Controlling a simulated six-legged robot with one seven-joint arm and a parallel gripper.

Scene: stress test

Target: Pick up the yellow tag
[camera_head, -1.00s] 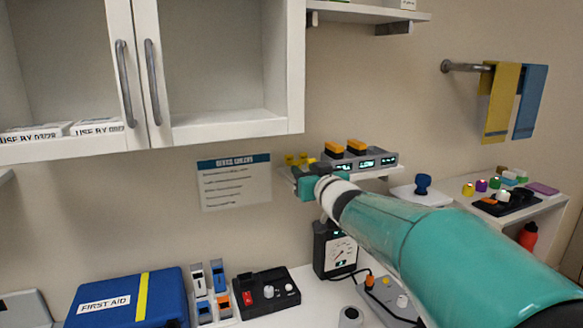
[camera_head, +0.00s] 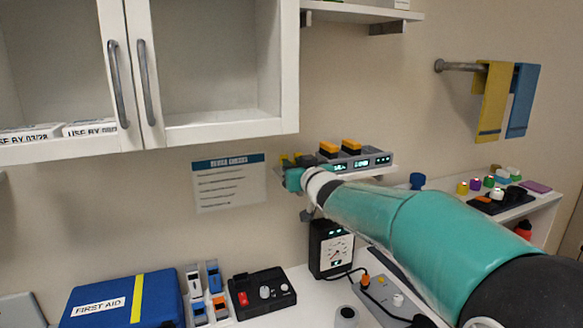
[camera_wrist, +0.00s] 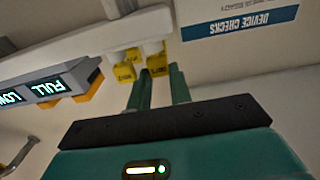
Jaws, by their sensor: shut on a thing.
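A grey device (camera_head: 356,163) with lit displays and orange blocks sits on the shelf beside the tags. A notice (camera_head: 229,184) is on the wall to the left. A white cabinet (camera_head: 222,120) hangs above left. A gauge box (camera_head: 331,248) stands below.

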